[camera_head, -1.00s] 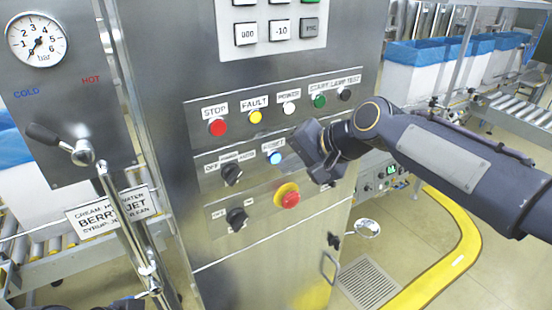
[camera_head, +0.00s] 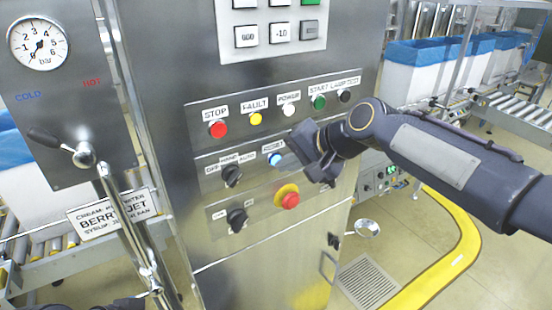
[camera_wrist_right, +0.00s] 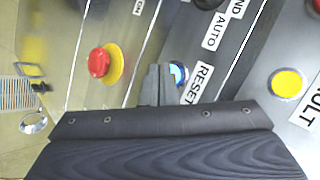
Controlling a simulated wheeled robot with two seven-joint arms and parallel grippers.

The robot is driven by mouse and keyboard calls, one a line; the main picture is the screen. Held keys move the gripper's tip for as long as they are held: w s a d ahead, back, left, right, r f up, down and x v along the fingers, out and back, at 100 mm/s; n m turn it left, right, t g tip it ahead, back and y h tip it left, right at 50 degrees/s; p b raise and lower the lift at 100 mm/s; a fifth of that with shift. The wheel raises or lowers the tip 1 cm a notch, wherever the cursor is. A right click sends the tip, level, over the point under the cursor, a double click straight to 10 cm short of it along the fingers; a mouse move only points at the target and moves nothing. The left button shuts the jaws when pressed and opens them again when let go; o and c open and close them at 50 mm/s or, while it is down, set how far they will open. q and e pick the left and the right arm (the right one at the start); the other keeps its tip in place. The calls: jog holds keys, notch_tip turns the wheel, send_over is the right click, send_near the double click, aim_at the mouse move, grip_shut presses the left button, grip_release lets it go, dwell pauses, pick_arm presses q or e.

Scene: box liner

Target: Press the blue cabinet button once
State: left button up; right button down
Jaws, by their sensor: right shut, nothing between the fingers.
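The blue button (camera_head: 275,159) sits on the middle control strip of the steel cabinet, under a small label. In the right wrist view the blue button (camera_wrist_right: 178,73) shows beside its RESET label, partly hidden behind my fingers. My right gripper (camera_head: 290,150) comes in from the right and is shut and empty, its tip just right of the button in the head view. In the right wrist view the closed fingertips (camera_wrist_right: 157,82) overlap the button's edge; I cannot tell whether they touch it. My left gripper is not clearly in view.
A red emergency button on a yellow ring (camera_head: 287,196) is below the blue button. Black rotary switches (camera_head: 232,176) are to its left. Above are a red stop button (camera_head: 218,130), a yellow button (camera_head: 256,119) and a green button (camera_head: 319,102). A keypad (camera_head: 272,33) is higher up.

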jog(key=shift+w+a, duration=0.25)
jog(key=shift+w, duration=0.05)
dwell(0.6)
jog(key=shift+s+d, duration=0.1)
dwell(0.3)
jog(key=shift+s+d, duration=0.4)
jog(key=shift+s, duration=0.15)
jog(key=s+d, duration=0.1)
jog(key=s, duration=0.1)
jog(key=s+d+b, duration=0.1)
jog(key=s+d, duration=0.1)
jog(key=shift+b, duration=0.3)
dwell(0.5)
